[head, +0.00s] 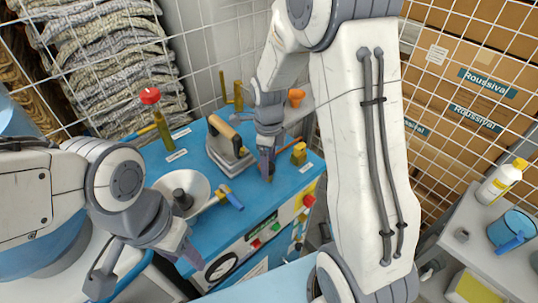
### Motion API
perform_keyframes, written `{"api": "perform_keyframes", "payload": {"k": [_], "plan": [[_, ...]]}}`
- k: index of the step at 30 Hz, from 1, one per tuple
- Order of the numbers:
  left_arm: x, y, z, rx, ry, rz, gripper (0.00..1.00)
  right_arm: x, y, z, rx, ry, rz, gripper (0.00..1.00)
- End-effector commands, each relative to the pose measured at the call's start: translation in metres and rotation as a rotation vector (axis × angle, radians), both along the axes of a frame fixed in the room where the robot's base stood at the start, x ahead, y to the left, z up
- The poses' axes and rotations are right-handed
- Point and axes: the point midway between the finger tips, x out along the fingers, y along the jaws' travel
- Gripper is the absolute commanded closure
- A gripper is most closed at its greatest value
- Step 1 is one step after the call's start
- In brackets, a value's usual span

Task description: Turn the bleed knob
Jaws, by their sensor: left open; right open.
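The labels are too small to read, so I cannot tell which control is the bleed knob. A yellow knob (299,153) stands on the blue machine top (185,150), just right of my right gripper. A red knob (150,96) caps an upright brass-coloured post at the back left. A red knob with yellow (309,201) is on the front panel. My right gripper (266,170) is open and points down over the top, beside the yellow knob; whether it touches anything is unclear. My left gripper (146,270) is open and empty at the machine's front left.
A wooden-handled iron-like tool (227,140), a white funnel dish (196,203) and a blue-handled valve (228,197) crowd the machine top. A gauge (221,268) is on the front. Wire mesh stands behind. A grey shelf (465,228) is at right.

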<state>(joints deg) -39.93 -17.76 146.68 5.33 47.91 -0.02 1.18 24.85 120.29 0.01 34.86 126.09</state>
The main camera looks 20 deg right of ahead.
Motion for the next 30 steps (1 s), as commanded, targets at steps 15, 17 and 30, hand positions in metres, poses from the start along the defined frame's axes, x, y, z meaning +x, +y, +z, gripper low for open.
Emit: {"api": "perform_keyframes", "payload": {"k": [15, 17, 30], "plan": [[0.000, 0.000, -0.007, 0.000, 0.000, 0.000, 0.50, 0.002, 0.000, 0.087, 0.000, -0.007, -0.001, 0.23], [0.000, 0.000, -0.008, 0.000, 0.000, 0.000, 0.50, 0.002, 0.000, 0.094, 0.000, -0.006, -0.001, 0.23], [0.000, 0.000, -0.008, 0.000, 0.000, 0.000, 0.50, 0.001, 0.000, 0.103, 0.000, -0.003, -0.001, 0.23]]}}
